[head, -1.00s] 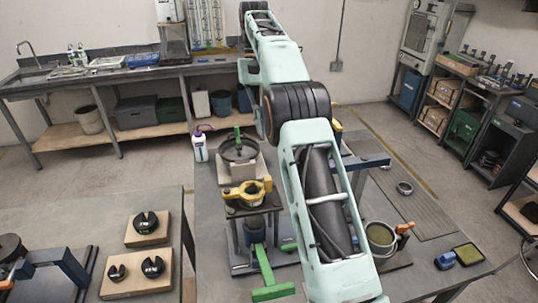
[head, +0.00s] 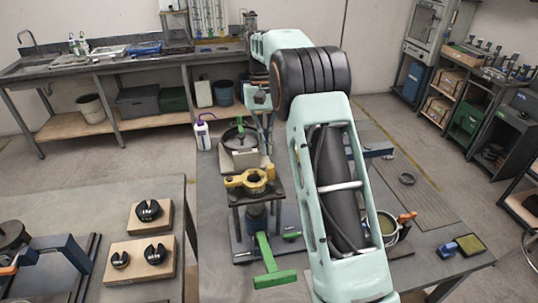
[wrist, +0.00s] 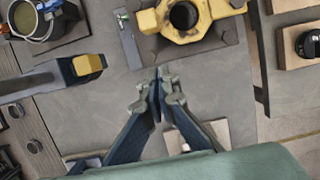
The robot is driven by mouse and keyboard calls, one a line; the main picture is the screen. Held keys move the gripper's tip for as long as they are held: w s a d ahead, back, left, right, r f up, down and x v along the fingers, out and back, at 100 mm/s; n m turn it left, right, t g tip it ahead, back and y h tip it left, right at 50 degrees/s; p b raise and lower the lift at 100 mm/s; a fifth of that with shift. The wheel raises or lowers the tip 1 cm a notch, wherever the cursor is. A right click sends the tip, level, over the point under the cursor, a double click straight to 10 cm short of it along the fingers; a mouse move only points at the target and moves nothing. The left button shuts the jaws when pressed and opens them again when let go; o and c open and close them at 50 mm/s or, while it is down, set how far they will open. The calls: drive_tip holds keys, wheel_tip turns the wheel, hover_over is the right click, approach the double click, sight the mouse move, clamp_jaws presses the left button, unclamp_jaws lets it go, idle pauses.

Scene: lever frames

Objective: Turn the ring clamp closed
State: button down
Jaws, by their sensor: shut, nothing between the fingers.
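The yellow ring clamp (head: 234,183) sits on a dark raised stand left of my arm in the head view. Its round dark opening faces up. In the wrist view the clamp (wrist: 205,13) is at the top edge, partly cut off. My gripper (wrist: 158,72) is shut and empty, its fingertips together below the clamp in that picture and apart from it. In the head view my gripper is hard to make out behind the clamp, near the handwheel. I cannot tell how far the clamp is turned.
A black handwheel (head: 240,139) stands behind the clamp. A green T-handle (head: 268,262) lies in front. A blue bar with a yellow end (wrist: 88,64) and a bucket (wrist: 38,22) are left in the wrist view. Bare tabletop (wrist: 110,100) lies around the fingers.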

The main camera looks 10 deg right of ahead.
drive_tip(key=s, duration=0.2)
drive_tip(key=shift+s+r, duration=0.1)
drive_tip(key=shift+s, duration=0.2)
drive_tip(key=shift+s+p, duration=0.3)
drive_tip(key=shift+s, duration=0.45)
drive_tip(key=shift+w, duration=0.2)
